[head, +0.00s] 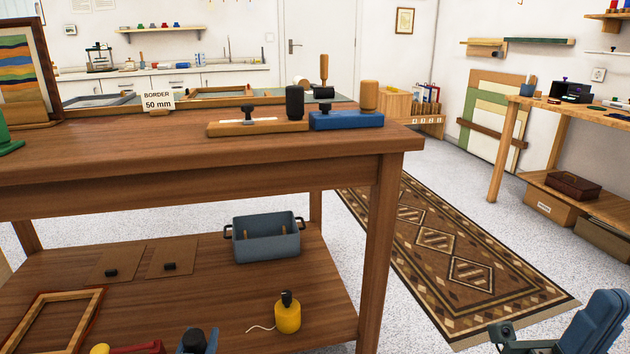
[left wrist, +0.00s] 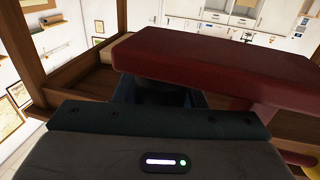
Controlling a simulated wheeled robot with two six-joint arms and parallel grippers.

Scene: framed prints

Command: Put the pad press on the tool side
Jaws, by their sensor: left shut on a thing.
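A broad red slab-shaped piece, which I take for the pad press (left wrist: 205,52), fills the upper middle of the left wrist view. My left gripper (left wrist: 157,92) is shut on it; its fingertips are mostly hidden under the slab. A yellow part (left wrist: 303,160) shows below the slab's right end. In the head view a red piece (head: 135,349) with a yellow knob (head: 99,349) is cut off by the bottom edge. No marked tool side is visible.
The wooden bench (head: 290,152) holds a wood block with black knobs (head: 258,126), a blue block (head: 346,121) and a "BORDER 50 mm" card (head: 158,100). Its lower shelf (head: 195,300) has a grey-blue bin (head: 266,241), a yellow bottle (head: 287,316) and an empty frame (head: 58,322).

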